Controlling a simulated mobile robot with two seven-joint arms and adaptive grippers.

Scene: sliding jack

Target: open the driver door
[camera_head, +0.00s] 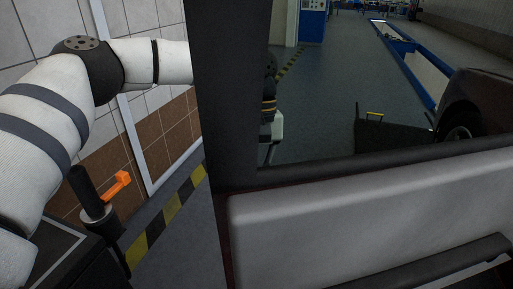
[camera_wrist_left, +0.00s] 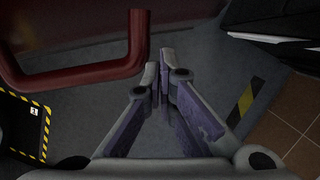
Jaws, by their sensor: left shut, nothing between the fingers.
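The car door fills the right of the head view. Its light grey inner panel (camera_head: 370,215) faces me, with a dark window frame (camera_head: 228,90) above and a dark pull handle (camera_head: 430,265) at lower right. Floor shows beyond the door's left edge. My left arm comes in from the left and passes behind the frame; part of the wrist shows through the window. My right gripper is out of view.
A tiled wall (camera_head: 165,130) and a yellow-black floor stripe (camera_head: 165,220) lie at left. Through the window, open floor, a blue-edged pit (camera_head: 415,65) and a dark vehicle (camera_head: 480,100) show.

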